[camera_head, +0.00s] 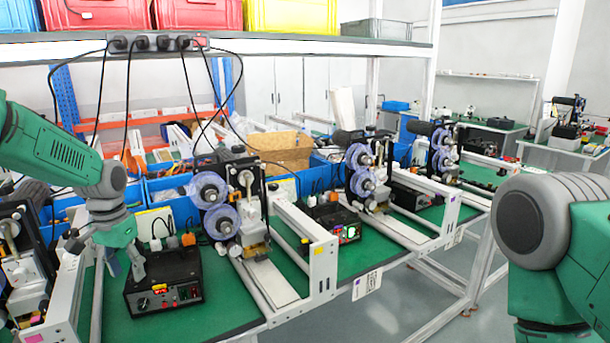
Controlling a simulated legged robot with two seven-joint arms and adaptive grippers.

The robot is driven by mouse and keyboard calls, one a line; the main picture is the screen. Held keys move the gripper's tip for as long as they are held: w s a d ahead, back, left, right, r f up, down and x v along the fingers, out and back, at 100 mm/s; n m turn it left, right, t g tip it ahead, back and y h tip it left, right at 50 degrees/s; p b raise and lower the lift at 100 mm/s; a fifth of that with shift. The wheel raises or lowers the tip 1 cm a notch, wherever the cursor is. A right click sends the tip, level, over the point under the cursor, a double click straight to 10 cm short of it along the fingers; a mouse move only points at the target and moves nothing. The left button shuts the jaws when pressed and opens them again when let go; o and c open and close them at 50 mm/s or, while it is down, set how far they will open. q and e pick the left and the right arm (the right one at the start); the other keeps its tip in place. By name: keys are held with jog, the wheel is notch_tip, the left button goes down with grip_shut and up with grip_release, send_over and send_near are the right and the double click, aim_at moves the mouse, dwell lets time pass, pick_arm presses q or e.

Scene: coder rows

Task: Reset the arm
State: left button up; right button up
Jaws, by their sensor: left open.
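My left arm comes in from the left, green with grey joints. My left gripper (125,266) is open, points down and appears empty. In the picture its fingertips are at the left edge of a black control box (163,282) with a lit display and knobs on the green bench. I cannot tell whether they touch it. My right arm (548,235) shows only as a large grey joint and green links at the right edge. Its gripper is out of the picture.
Coder machines with purple-blue reels (221,221) stand in a row on the green bench (365,258), between white rails (322,262). Black cables hang from a power strip (157,42) under the shelf (290,46). Blue bins (168,186) line the back. Open floor lies right of the bench.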

pick_arm(q)
jog(key=s+d+f+b, duration=0.4)
jog(key=s+f, duration=0.6)
jog(key=f, duration=0.5)
jog(key=s+d+f+b, duration=0.35)
jog(key=s+f, duration=0.55)
jog(key=f, duration=0.5)
jog(key=s+d+f+b, duration=0.1)
jog(key=s+f+b, duration=0.1)
jog(key=s, duration=0.8)
jog(key=s+d+f+n+b, duration=0.1)
jog(key=s+f+b, duration=0.2)
jog(key=s, duration=0.8)
notch_tip(320, 180, down, 2)
jog(key=shift+s+f+t, duration=0.15)
jog(key=shift+f+t, duration=0.1)
jog(key=shift+t, duration=0.05)
pick_arm(e)
notch_tip(320, 180, down, 12)
jog(key=shift+s, duration=0.2)
jog(key=shift+a, duration=0.15)
